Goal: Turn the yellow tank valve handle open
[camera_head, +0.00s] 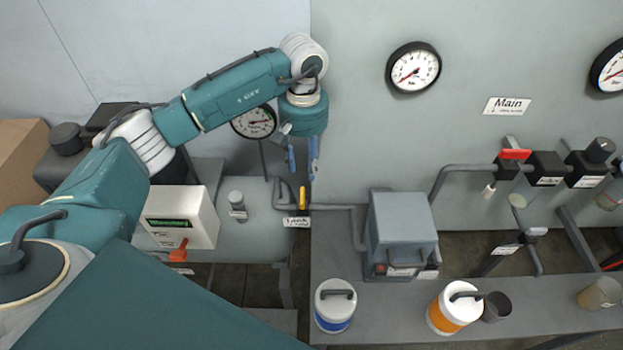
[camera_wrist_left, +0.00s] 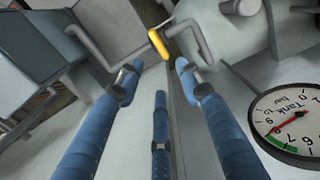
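The yellow tank valve handle (camera_head: 302,198) sits on a grey pipe, just above a white label, in the head view. It points up and down there, across the pipe run beside it. My left gripper (camera_head: 302,165) is above the handle with its blue fingers pointing down at it. In the left wrist view the yellow handle (camera_wrist_left: 158,43) lies beyond the spread fingertips of my left gripper (camera_wrist_left: 157,74). The fingers are open and empty, and a gap shows between them and the handle. My right gripper is not in view.
The Tank gauge (camera_wrist_left: 292,122) is close to the right of my fingers in the wrist view. A grey box (camera_head: 402,228) stands right of the valve. A blue-banded canister (camera_head: 335,304) and an orange one (camera_head: 452,308) stand on the bench (camera_head: 390,297). The wall is close behind.

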